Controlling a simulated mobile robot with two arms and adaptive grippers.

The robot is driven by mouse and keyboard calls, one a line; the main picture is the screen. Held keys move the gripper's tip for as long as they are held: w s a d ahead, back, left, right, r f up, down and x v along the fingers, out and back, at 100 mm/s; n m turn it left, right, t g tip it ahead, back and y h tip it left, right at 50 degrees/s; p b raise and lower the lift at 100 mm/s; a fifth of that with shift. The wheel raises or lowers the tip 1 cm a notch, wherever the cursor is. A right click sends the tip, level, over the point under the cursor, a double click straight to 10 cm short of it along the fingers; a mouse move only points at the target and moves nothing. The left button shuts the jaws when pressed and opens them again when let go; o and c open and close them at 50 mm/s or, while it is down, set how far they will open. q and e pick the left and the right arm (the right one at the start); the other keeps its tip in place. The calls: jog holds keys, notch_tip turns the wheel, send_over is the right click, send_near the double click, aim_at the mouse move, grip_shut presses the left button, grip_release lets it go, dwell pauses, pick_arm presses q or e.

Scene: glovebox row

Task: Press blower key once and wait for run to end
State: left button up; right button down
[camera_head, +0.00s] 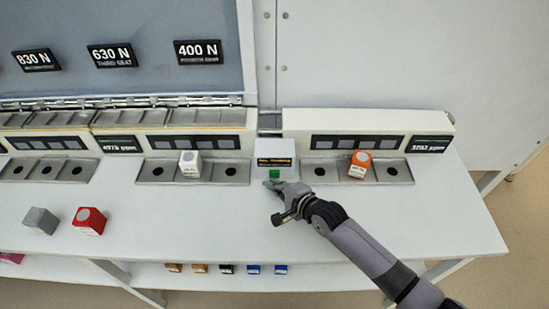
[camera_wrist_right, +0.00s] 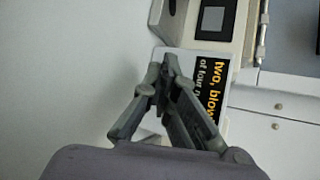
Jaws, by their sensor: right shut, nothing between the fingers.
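The blower unit is a small pale box (camera_head: 263,158) between two instrument panels. It has a dark display with yellow lettering (camera_head: 274,162) and a green key (camera_head: 274,173) below it. My right gripper (camera_head: 273,185) is shut and empty, with its tips just in front of the green key. I cannot tell whether they touch it. In the right wrist view my shut fingers (camera_wrist_right: 164,88) point toward the box, and the display (camera_wrist_right: 213,88) shows part of "two, blow" and "of four"; the key is hidden there. My left gripper is not in view.
A white cube (camera_head: 190,164) and an orange cube (camera_head: 360,164) stand in trays on either side. A grey cube (camera_head: 41,221) and a red cube (camera_head: 89,221) stand on the front left of the table. The tabletop between the red cube and my right arm is clear.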

jog(key=shift+s+r+p, duration=0.1)
jog(key=shift+s+p, duration=0.45)
jog(key=shift+p, duration=0.1)
jog(key=s+p, duration=0.3)
jog(key=s, duration=0.1)
jog(key=shift+s, duration=0.5)
